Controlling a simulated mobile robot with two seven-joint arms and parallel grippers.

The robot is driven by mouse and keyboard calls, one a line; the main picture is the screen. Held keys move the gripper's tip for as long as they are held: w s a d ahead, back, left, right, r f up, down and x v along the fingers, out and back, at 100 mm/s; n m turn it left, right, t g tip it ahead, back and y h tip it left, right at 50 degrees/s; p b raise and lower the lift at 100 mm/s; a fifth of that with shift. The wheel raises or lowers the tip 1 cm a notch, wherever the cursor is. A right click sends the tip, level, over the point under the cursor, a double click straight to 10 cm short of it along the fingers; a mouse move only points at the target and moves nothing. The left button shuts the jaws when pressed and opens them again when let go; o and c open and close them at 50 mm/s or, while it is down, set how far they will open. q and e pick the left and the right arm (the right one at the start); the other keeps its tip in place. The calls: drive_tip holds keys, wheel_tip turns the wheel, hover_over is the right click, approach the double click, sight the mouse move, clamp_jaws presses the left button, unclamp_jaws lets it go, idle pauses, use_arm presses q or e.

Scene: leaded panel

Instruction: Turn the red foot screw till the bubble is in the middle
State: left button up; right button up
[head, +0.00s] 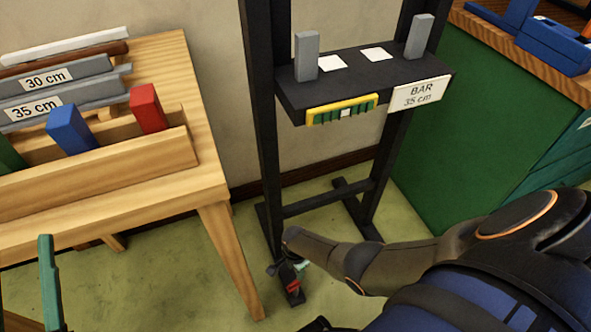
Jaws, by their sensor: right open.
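The red foot screw (293,287) shows as a small red piece at the front foot of the black stand (266,130). My right gripper (287,270) is down beside it, with the jaws open. The jaws and the screw are small and partly hide each other, so I cannot tell whether they touch. The level (320,114), yellow with a green vial, is on the front of the stand's shelf (345,75). A small pale patch (345,113) shows near the vial's middle. I cannot tell whether it is the bubble. I cannot make out my left gripper.
A wooden table (215,180) with a rack of coloured blocks and labelled bars stands left. A green cabinet (460,130) stands right. Two grey blocks stand on the shelf above a "BAR 35 cm" label (418,94). A teal upright piece (48,285) shows lower left.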

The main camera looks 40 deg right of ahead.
sight(66, 248)
use_arm(q)
drive_tip(key=w+f+n+g+y, duration=0.1)
drive_tip(key=f, duration=0.2)
drive_tip(key=w+f+n+g+y+p, duration=0.1)
drive_tip(key=f+y, duration=0.1)
drive_tip(key=f, duration=0.1)
drive_tip(key=w+f+n+g+y, duration=0.1)
drive_tip(key=f, duration=0.3)
drive_tip(key=shift+w+a+n+y, duration=0.3)
drive_tip(key=shift+a, duration=0.1)
drive_tip(key=shift+f+g+p, duration=0.3)
drive_tip(key=shift+f, duration=0.15)
